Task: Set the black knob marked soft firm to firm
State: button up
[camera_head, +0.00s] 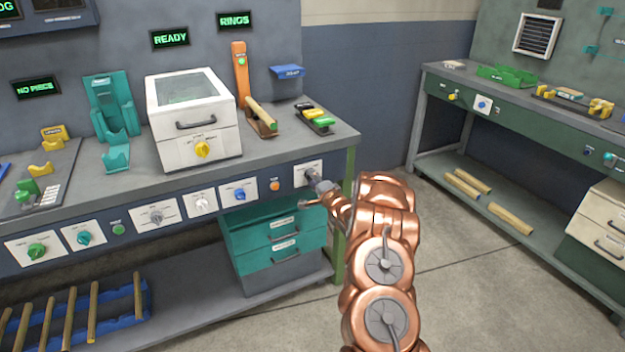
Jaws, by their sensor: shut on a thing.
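My gripper (318,183) is at the right end of the bench's front panel, against the rightmost white plate (304,172). It is shut on the knob there, taken to be the black knob. The fingers and my copper arm hide the knob, so its colour, pointer position and soft/firm lettering cannot be read. No other black knob shows clearly along the panel.
Left along the panel are an orange button (275,185), a blue knob (239,194), a white knob (202,204) and a grey knob (156,216). Teal drawers (285,254) stand below. Open floor (480,290) lies to the right.

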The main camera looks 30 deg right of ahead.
jog(key=o, duration=1.1)
jog(key=shift+o, duration=0.2)
jog(key=shift+s, duration=0.1)
jog(key=s+a, duration=0.1)
jog(key=s, duration=1)
jog(key=shift+s, duration=0.35)
